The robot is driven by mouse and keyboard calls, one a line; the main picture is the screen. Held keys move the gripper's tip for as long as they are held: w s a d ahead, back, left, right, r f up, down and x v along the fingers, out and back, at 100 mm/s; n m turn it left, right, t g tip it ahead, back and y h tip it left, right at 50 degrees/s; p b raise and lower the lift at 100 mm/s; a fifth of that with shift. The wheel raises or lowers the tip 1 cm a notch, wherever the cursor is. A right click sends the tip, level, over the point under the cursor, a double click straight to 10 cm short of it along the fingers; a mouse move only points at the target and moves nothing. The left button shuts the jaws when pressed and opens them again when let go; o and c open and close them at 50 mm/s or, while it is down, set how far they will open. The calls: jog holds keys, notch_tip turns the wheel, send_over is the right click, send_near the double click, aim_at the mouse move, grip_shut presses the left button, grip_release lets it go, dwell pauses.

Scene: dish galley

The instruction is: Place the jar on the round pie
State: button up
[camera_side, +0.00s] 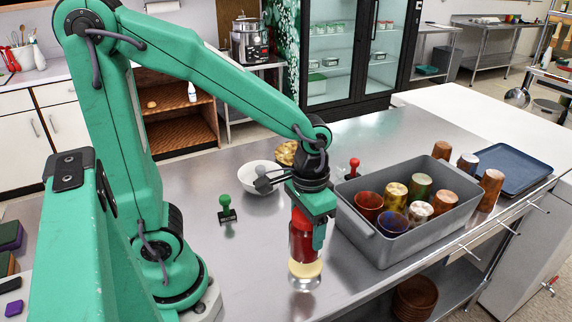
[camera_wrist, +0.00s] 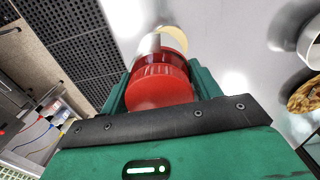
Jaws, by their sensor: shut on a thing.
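In the wrist view the jar's red lid (camera_wrist: 160,85) sits between my green fingers. The round pie (camera_side: 286,152) lies on the counter behind my wrist, partly hidden by it and apart from the jar. The pie's golden edge also shows in the wrist view (camera_wrist: 306,95) at right.
A white bowl (camera_side: 257,178) sits beside the pie at left. A green-knobbed stamp (camera_side: 227,211) and a red-knobbed one (camera_side: 353,167) stand nearby. A grey bin (camera_side: 383,250) of several cups is close right of the jar.

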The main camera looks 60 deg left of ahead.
jog(key=shift+w+a+f, duration=0.6)
jog(key=shift+w+a, duration=0.1)
jog(key=shift+a, duration=0.1)
jog(key=shift+f, duration=0.1)
jog(key=shift+f, duration=1.9)
jog(key=shift+f, duration=0.15)
jog(key=o, duration=1.3)
jog(key=shift+c, duration=0.2)
notch_tip(320, 180, up, 12)
jog(key=shift+r, duration=0.2)
